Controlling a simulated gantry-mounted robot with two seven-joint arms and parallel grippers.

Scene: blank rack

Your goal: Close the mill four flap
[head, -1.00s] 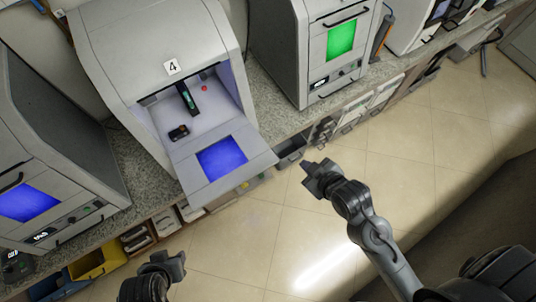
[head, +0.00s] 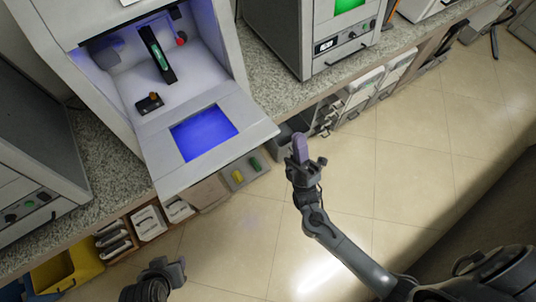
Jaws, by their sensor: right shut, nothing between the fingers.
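The flap (head: 209,143) of mill four hangs open, folded down and outward, with a blue lit window in its middle. The mill's body (head: 60,22) stands behind it, and its pale interior (head: 192,80) shows a dark upright piece with a green strip, a red knob and a small dark block. My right gripper (head: 300,150) is shut and empty, just right of the flap's right corner and apart from it. My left gripper (head: 172,270) is low at the bottom left, below the flap and apart from it; its fingers are too unclear to read.
A second machine with a green window (head: 345,5) stands to the right on the speckled counter (head: 265,75). Another machine (head: 30,150) stands at the left. A yellow bin (head: 65,270) and shelves sit under the counter. The tiled floor (head: 420,160) is clear.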

